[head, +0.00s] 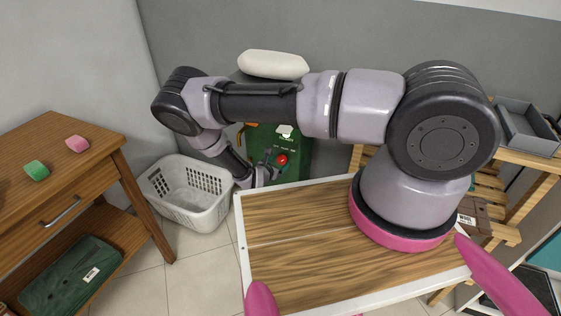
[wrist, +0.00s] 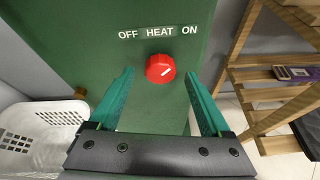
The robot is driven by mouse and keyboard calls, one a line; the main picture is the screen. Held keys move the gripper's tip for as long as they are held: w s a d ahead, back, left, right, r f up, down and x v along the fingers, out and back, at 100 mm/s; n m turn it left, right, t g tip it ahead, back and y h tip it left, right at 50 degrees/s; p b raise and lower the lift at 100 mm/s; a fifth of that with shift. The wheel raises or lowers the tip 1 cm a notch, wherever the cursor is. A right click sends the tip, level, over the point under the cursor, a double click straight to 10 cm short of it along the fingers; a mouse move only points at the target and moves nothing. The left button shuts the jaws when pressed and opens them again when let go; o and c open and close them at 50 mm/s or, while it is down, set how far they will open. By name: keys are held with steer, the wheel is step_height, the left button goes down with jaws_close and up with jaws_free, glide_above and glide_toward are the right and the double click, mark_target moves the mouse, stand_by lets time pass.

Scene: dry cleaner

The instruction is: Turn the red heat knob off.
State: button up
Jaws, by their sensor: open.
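The red heat knob (wrist: 160,69) sits on the front of a green machine (wrist: 100,40) under the printed words OFF, HEAT and ON. The knob also shows in the head view (head: 282,159), just beside my gripper (head: 266,168). In the wrist view, my gripper (wrist: 159,76) is open, with its teal fingers apart and the knob between and slightly beyond the tips. I see no finger touching the knob.
A white laundry basket (head: 187,211) stands on the floor left of the machine. A wooden table (head: 60,165) with pink and green blocks is further left. A wooden rack (wrist: 270,92) stands right of the machine. A white padded board (head: 273,64) lies above it.

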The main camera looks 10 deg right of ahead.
mark_target(282, 159)
steer(key=shift+x, duration=1.35)
jaws_close()
